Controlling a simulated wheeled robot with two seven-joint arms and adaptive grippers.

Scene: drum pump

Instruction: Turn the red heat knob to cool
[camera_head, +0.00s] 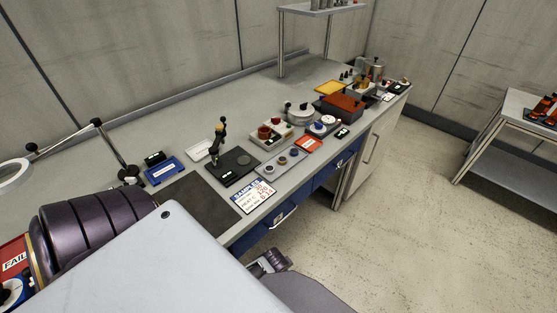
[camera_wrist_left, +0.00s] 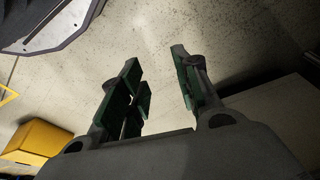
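In the head view, a cream box (camera_head: 284,136) with reddish round parts (camera_head: 265,132) stands on the bench, right of centre. The parts are too small to tell which is the heat knob or where it points. My left gripper (camera_wrist_left: 156,62) shows in the left wrist view, its two green-lined fingers apart with nothing between them. Pale floor lies behind them, and no knob is in that view. Part of my own arm shows low in the head view, well short of the cream box. My right gripper cannot be made out.
The bench (camera_head: 115,168) runs diagonally, with a dark mat (camera_head: 198,200) and a printed sheet (camera_head: 254,196) near its front edge. A black stand (camera_head: 221,140) is left of the cream box. A shelf table (camera_head: 510,150) is at right. The floor between is clear.

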